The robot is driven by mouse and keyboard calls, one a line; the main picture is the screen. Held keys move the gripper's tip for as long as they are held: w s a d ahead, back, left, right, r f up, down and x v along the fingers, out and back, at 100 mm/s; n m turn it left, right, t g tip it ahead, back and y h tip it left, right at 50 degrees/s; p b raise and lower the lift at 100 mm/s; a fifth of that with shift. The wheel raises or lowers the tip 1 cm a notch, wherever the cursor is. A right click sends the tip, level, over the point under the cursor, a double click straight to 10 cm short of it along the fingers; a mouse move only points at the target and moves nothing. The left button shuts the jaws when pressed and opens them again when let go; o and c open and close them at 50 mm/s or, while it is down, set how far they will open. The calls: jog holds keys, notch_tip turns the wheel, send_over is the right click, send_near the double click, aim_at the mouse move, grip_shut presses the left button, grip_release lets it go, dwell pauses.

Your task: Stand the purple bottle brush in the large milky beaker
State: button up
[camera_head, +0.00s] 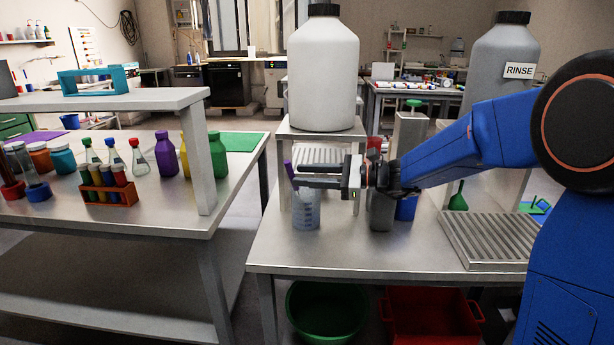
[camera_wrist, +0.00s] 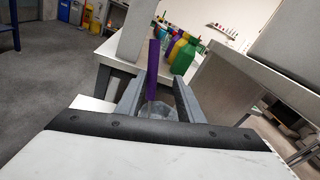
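The purple bottle brush (camera_head: 290,172) stands with a slight lean at the left side of the large milky beaker (camera_head: 306,212), and its lower part is hidden by the beaker wall. The beaker is upright on the steel table. My gripper (camera_head: 300,176) is level just above the beaker's rim, with its fingertips close to the brush. In the wrist view the purple brush (camera_wrist: 153,70) shows between the two fingers, nearer the left one. There is clear space beside it, so the fingers look apart. Part of the beaker (camera_wrist: 158,109) shows below, between the fingers.
A large white bottle (camera_head: 323,75) stands on a raised stand behind the beaker. A grey container (camera_head: 382,210) and a blue one (camera_head: 406,209) stand to the right, under my arm. A ribbed drain rack (camera_head: 487,238) lies further right. The table front is clear.

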jog(key=s+d+r, duration=0.1)
jog(key=s+d, duration=0.2)
jog(key=d, duration=1.4)
jog(key=s+d+f+n+g+h, duration=0.1)
jog(key=s+f+n+h, duration=0.3)
jog(key=s, duration=0.7)
jog(key=s+f+n+g+h, duration=0.1)
jog(key=s+f+n+h, duration=0.3)
jog(key=s, duration=0.6)
jog(key=s+d+f+n+t+h, duration=0.3)
jog(key=s+d+f+n+h, duration=0.2)
jog(key=s+d+n+h, duration=0.3)
jog(key=shift+s+d+n+t+h, duration=0.45)
jog(key=shift+s+d, duration=1.6)
jog(key=shift+d, duration=1)
